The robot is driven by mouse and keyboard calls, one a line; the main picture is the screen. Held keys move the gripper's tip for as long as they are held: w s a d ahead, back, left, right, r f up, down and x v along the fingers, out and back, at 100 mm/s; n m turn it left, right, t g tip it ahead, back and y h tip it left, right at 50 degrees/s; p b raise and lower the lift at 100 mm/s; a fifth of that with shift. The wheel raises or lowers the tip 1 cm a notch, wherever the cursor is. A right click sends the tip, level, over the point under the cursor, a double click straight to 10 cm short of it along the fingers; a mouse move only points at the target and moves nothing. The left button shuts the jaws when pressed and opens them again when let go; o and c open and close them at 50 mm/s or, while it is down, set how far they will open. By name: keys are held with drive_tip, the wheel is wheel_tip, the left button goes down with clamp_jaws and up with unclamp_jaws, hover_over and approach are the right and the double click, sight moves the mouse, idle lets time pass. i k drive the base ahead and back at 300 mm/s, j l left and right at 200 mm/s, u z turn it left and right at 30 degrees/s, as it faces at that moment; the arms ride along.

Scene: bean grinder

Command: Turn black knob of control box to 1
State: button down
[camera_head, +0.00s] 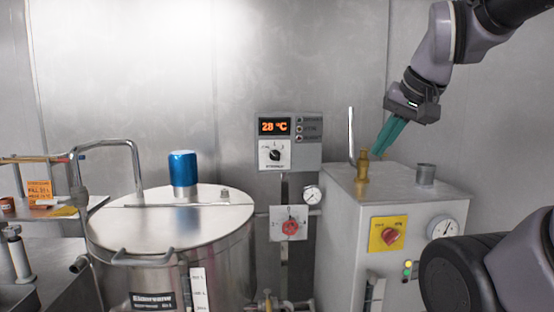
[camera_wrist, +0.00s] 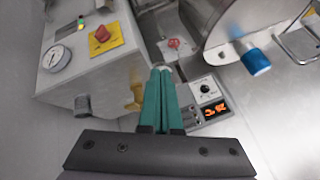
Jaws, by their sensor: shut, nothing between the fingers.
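In the wrist view the control box (camera_wrist: 221,104) and the black knob (camera_wrist: 205,88) lie to the right of the fingertips. My gripper (camera_head: 379,152) has teal fingers and is shut and empty. It is right of the control box, above the brass fitting, apart from the knob. It also shows in the wrist view (camera_wrist: 161,72).
A steel machine (camera_head: 341,225) with a brass fitting (camera_head: 363,166), steel pipe (camera_head: 351,135) and red knob (camera_head: 390,236) stands below my gripper. A lidded vat (camera_head: 160,222) with a blue cap (camera_head: 183,168) is at left. A red switch (camera_head: 290,227) sits below the control box.

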sight(275, 155)
drive_tip(key=i+j, duration=0.1)
drive_tip(key=j, duration=1.75)
drive_tip(key=i, duration=0.05)
